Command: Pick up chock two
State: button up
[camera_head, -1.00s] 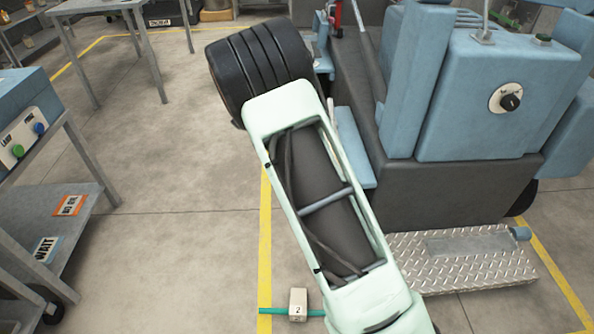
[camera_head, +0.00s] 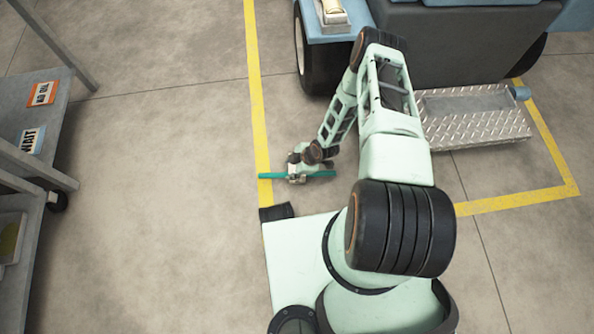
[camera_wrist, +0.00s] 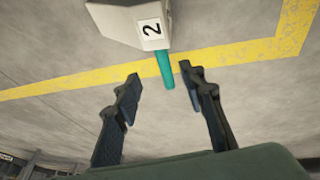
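Chock two is a pale grey block (camera_wrist: 120,22) with a white label reading "2" and a teal rod handle (camera_wrist: 165,68) sticking out. It lies on the concrete floor by the yellow line. In the head view, chock two (camera_head: 296,179) is partly hidden under my wrist, with the teal rod showing on both sides. My gripper (camera_wrist: 161,80) is open and empty. In the wrist view the near end of the teal rod shows between the fingertips, and the block lies beyond them. I cannot tell any contact. In the head view the fingers are hardly discernible.
A yellow floor line (camera_head: 256,90) runs past the chock. A blue and dark vehicle with a black wheel (camera_head: 315,50) and a diamond-plate step (camera_head: 475,130) stands at upper right. A grey shelf cart (camera_head: 45,105) stands at left. Floor between cart and line is clear.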

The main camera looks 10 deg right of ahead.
aim_at(279, 174)
jog(key=x, duration=0.2)
jog(key=b+x, duration=0.1)
jog(key=s+b+x, duration=0.1)
jog(key=x, duration=0.1)
jog(key=shift+w+a+f, duration=0.1)
jog(key=shift+a+f, duration=0.15)
jog(key=shift+f, duration=0.15)
jog(key=shift+w+a+b+x, duration=0.15)
jog(key=shift+b+x, duration=0.65)
jog(key=shift+x, duration=0.6)
jog(key=shift+w+a+b+x, duration=0.15)
jog(key=shift+b+x, duration=0.6)
jog(key=shift+x, duration=0.6)
jog(key=shift+r, duration=0.15)
grip_shut()
